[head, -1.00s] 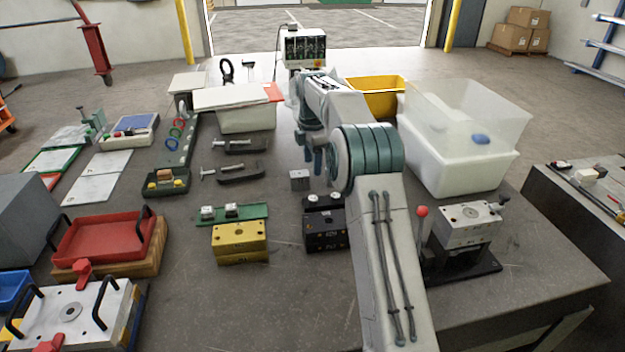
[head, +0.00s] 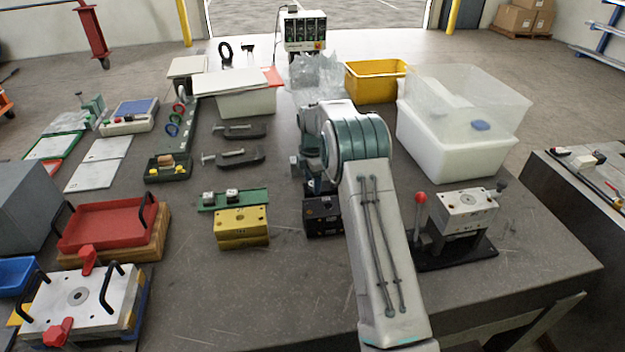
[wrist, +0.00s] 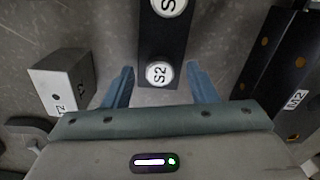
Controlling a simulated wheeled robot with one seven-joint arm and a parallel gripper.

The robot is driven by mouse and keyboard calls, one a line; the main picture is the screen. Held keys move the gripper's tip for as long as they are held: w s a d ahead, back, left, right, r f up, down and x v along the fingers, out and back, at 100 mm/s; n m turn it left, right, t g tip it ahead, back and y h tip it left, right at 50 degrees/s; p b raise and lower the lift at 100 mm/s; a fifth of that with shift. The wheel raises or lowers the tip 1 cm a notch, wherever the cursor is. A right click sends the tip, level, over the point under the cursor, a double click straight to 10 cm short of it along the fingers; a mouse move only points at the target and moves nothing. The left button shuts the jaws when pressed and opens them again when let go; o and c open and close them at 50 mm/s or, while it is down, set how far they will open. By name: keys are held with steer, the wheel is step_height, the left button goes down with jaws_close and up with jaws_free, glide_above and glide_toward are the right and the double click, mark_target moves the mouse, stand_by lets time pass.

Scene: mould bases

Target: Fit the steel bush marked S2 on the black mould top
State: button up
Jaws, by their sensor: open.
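In the wrist view the steel bush marked S2 (wrist: 159,75) is a pale round face at the end of a black strip (wrist: 160,44). My gripper (wrist: 160,67) is open, one blue finger on each side of the bush, with a gap on both sides. I cannot tell whether the fingertips are down at its height. A black block marked M2 (wrist: 287,75), with brass-coloured holes, lies to the right. In the head view the black mould (head: 322,220) stands mid-table, partly hidden by my arm, which also hides the fingers and the bush.
A second round marked piece (wrist: 170,4) sits on the strip, cut off by the frame. A grey block (wrist: 62,80) is left of my fingers. In the head view a yellow block (head: 242,228) and a green strip (head: 250,202) stand left, and a lever press (head: 465,215) right.

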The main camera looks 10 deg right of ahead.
steer(key=c, duration=1.1)
steer(key=shift+r, duration=0.15)
steer(key=shift+r+p, duration=0.65)
steer(key=shift+r, duration=0.4)
